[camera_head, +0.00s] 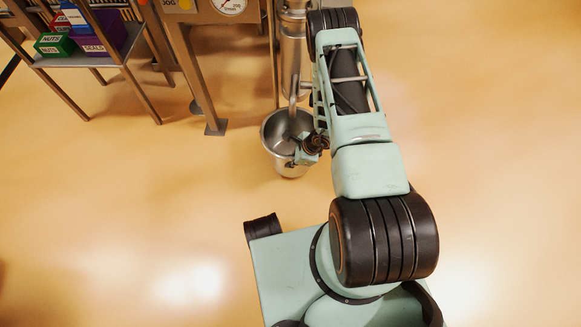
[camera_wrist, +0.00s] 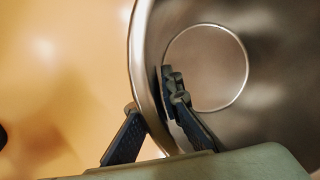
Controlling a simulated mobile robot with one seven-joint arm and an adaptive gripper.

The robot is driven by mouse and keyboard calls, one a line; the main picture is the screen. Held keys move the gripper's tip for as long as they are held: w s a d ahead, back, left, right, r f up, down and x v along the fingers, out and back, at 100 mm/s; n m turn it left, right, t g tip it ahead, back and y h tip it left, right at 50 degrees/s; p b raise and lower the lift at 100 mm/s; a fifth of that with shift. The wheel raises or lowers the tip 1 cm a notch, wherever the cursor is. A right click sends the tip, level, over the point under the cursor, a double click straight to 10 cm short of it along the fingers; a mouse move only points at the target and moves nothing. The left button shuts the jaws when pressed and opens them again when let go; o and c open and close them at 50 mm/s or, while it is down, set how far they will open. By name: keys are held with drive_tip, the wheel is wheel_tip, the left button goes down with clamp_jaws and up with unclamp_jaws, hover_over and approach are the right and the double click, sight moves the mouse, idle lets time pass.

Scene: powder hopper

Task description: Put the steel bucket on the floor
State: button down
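The steel bucket (camera_head: 274,129) is a round, shiny metal pail near the middle of the head view, with its opening facing up. It looks roughly upright below a vertical steel pipe. The wrist view shows its curved rim (camera_wrist: 137,50) and the round base inside, which looks empty. I cannot tell whether the bucket's underside touches the floor (camera_head: 180,220).
A steel stand with splayed legs (camera_head: 200,85) and a dial (camera_head: 230,5) is just left of the bucket. A shelf (camera_head: 88,60) with labelled boxes stands at the upper left. The pipe (camera_head: 292,55) rises behind the bucket. The floor to the left and front is clear.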

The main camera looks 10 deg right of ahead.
sight(285, 171)
wheel_tip(285, 171, down, 3)
drive_tip(key=shift+w+f+b, duration=0.1)
drive_tip(key=shift+f+b, duration=0.1)
drive_tip(key=shift+b, duration=0.5)
drive_tip(key=shift+r, duration=0.1)
drive_tip(key=c, duration=2.6)
unclamp_jaws()
drive_tip(key=shift+f, duration=0.2)
drive_tip(key=o, duration=0.5)
drive_tip(key=p+v, duration=0.4)
drive_tip(key=v, duration=0.8)
drive_tip(key=shift+r, duration=0.2)
